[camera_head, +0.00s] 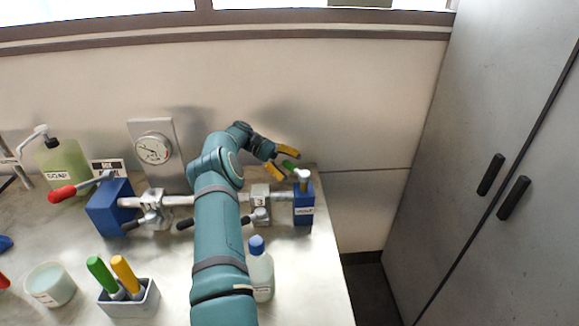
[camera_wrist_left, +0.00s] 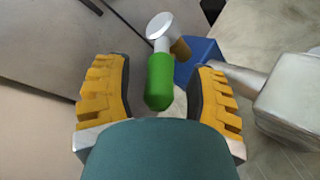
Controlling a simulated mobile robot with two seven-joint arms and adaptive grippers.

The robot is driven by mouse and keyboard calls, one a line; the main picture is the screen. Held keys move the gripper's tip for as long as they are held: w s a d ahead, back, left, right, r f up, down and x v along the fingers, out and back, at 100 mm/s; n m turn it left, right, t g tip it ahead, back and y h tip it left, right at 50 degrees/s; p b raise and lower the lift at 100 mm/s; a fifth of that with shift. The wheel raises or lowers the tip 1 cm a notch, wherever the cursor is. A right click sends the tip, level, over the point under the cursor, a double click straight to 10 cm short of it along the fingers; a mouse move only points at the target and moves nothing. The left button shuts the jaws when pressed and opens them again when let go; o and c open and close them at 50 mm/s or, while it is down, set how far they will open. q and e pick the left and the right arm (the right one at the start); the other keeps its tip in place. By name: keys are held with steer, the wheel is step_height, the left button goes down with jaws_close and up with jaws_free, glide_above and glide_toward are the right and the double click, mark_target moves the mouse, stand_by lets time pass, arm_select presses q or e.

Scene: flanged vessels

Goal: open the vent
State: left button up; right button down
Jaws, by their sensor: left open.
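A lever with a green grip (camera_head: 289,166) and a pale round hub sits on top of the right blue block (camera_head: 303,207), whose small label I cannot read clearly. In the left wrist view the green grip (camera_wrist_left: 159,82) points toward me between the yellow fingers. My left gripper (camera_head: 282,161) is open at the lever, one finger on either side of the grip. In the wrist view a gap shows between the grip and each finger (camera_wrist_left: 160,98). My own arm hides part of the pipe. My right gripper is not in view.
A metal pipe (camera_head: 178,201) with dark-handled valves joins the left blue block (camera_head: 111,208), which has a red-handled lever (camera_head: 62,193). A gauge (camera_head: 153,149) stands behind. A blue-capped bottle (camera_head: 260,270) stands beside my arm. Grey cabinets (camera_head: 480,150) stand right, past the table edge.

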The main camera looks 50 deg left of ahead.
mark_target(289, 162)
arm_select(q)
step_height(289, 162, up, 10)
stand_by(0.6)
steer(key=shift+o, duration=0.2)
